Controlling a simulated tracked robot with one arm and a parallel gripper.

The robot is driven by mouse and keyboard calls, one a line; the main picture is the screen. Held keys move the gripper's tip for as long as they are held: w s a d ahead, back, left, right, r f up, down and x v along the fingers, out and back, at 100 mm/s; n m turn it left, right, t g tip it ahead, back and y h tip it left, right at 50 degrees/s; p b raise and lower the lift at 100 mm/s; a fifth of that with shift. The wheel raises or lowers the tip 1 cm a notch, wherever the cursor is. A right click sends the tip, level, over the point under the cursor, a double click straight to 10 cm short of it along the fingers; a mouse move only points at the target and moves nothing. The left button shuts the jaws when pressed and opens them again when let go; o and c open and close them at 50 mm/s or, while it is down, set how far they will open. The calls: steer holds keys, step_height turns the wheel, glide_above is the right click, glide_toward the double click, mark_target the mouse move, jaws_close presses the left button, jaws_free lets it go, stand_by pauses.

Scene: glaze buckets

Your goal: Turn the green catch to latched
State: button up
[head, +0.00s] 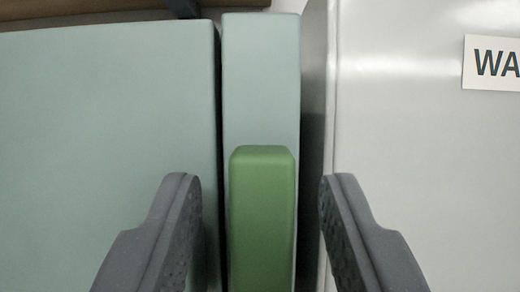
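The green catch (262,215) is an upright bar with a bevelled top, in the lower middle of the head view. It lies in front of a narrow pale blue-green upright strip (261,80). Its lower end is cut off by the picture's edge. My gripper (258,185) is open, with one dark grey finger on each side of the catch. A gap shows between each finger and the catch, so neither finger appears to touch it.
A wide pale blue-green panel (100,130) fills the left side. A light grey panel (420,190) fills the right, with a white label (491,63) reading "WA" at its cut-off edge. A dark narrow gap (312,110) runs between the strip and the grey panel.

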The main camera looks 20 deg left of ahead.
steer(key=shift+w+a+r, duration=0.15)
steer(key=shift+w+r, duration=0.05)
steer(key=shift+w, duration=0.25)
